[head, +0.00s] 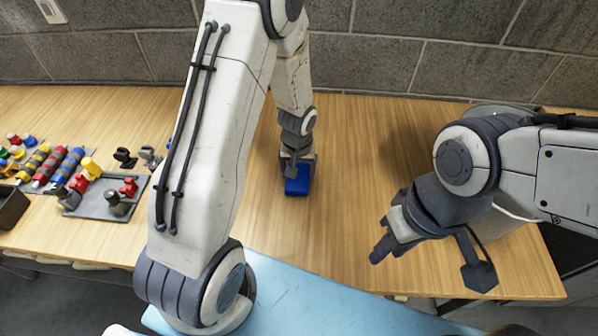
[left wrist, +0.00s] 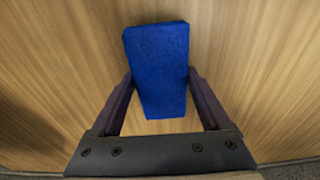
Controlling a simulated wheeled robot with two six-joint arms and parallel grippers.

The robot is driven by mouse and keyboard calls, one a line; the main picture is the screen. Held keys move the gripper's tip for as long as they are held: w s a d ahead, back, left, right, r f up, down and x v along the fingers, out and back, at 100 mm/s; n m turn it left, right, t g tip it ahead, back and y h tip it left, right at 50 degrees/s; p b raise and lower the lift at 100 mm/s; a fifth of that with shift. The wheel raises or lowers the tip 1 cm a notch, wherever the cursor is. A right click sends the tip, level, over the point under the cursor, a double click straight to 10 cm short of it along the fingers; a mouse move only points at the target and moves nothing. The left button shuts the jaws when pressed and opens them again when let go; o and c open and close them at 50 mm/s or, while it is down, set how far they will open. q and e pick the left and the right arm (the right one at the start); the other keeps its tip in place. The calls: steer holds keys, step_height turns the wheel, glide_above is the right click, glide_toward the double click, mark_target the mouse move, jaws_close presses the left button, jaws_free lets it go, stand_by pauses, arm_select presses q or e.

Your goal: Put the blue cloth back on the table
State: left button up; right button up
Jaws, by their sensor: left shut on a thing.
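The blue cloth (head: 297,187) is a small folded blue block shape at the middle of the wooden table (head: 345,190). My left gripper (head: 298,170) is over it, pointing down. In the left wrist view, the cloth (left wrist: 158,50) sits between the two dark fingers of my left gripper (left wrist: 160,85), which are shut on its sides. The cloth is at or just above the wood; I cannot tell whether it touches. My right gripper (head: 381,250) is over the right front of the table, apart from the cloth; its finger opening is not clear.
At the left are a grey tray (head: 105,205) with red, yellow and dark parts, several striped coloured rollers (head: 52,167) and a dark bin (head: 10,207). A grey container stands at the right, partly behind my right arm. The wood around the cloth is clear.

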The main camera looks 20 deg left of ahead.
mark_target(298, 177)
arm_select(q)
steer(key=shift+f, duration=0.15)
steer(key=o, duration=1)
step_height(298, 177, up, 12)
steer(key=s, duration=0.1)
steer(key=s+d+r+m, duration=0.3)
steer(key=s+d, duration=0.1)
steer(key=s, duration=0.3)
steer(key=s+d+r+m+g+h, duration=0.1)
steer(key=s+d+r+m, duration=0.2)
steer(key=s, duration=0.5)
steer(key=s+d+r+m, duration=0.3)
steer(key=s+d+m, duration=0.1)
steer(key=s+d, duration=0.3)
steer(key=shift+s+d+r+m+p, duration=0.1)
steer(key=shift+s+r+m+p, duration=0.1)
steer(key=shift+m+p, duration=0.1)
